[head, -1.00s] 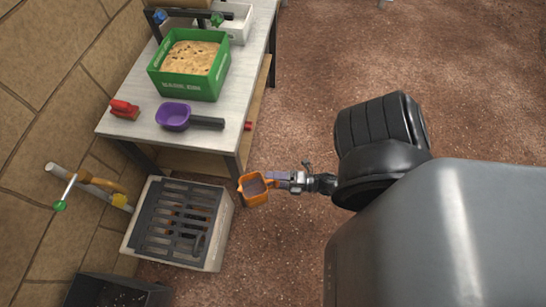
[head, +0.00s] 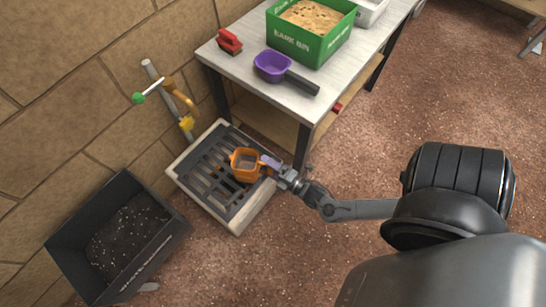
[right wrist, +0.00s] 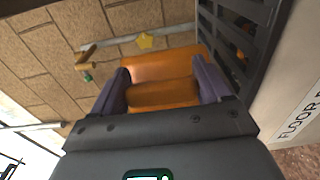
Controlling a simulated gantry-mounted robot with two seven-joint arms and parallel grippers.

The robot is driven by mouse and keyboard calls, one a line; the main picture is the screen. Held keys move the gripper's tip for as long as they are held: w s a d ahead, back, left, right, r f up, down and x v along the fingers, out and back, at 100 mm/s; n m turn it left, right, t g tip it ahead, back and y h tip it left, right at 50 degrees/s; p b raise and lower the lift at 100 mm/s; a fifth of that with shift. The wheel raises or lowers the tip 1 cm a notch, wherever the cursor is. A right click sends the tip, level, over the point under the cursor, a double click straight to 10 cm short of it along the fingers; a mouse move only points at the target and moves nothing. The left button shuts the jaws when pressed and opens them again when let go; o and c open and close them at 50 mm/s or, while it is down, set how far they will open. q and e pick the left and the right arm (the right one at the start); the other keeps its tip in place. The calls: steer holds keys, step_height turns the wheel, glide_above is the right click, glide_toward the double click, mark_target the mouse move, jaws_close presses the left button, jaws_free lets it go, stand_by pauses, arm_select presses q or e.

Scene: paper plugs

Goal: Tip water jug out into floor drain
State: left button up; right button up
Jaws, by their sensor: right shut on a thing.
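The orange water jug (head: 243,167) is held in my right gripper (head: 270,165), above the right part of the floor drain. In the head view the jug's open top faces up toward the camera; I cannot tell its exact tilt or how much water is in it. In the right wrist view the orange jug (right wrist: 160,82) sits between the two purple fingers. The floor drain (head: 205,180) has a dark slotted grate in a pale frame; it also shows in the right wrist view (right wrist: 237,40). My left gripper is not in view.
A metal table with a green bark bin (head: 305,42), a purple scoop (head: 272,66) and a red tool (head: 229,41) stands just behind the drain. A tap pipe (head: 165,92) is at the wall. A black crate (head: 75,240) stands left of the drain.

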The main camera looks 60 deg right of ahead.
arm_select(q)
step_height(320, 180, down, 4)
steer(key=b, duration=0.4)
arm_select(e)
step_height(320, 180, down, 3)
steer(key=shift+f, duration=0.2)
steer(key=r+p, duration=0.1)
steer(key=r+g+p, duration=0.1)
steer(key=p, duration=0.3)
steer(key=shift+s+r+n, duration=0.25)
steer(key=shift+r+n, duration=0.15)
steer(key=shift+d+f+g, duration=0.1)
steer(key=shift+f+g, duration=0.2)
steer(key=shift+f, duration=0.1)
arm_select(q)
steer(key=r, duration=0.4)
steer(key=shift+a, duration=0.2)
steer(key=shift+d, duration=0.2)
arm_select(e)
steer(key=shift+r, duration=0.1)
steer(key=shift+s+r+g, duration=0.2)
steer(key=shift+s+g, duration=0.05)
steer(key=shift+g, duration=0.05)
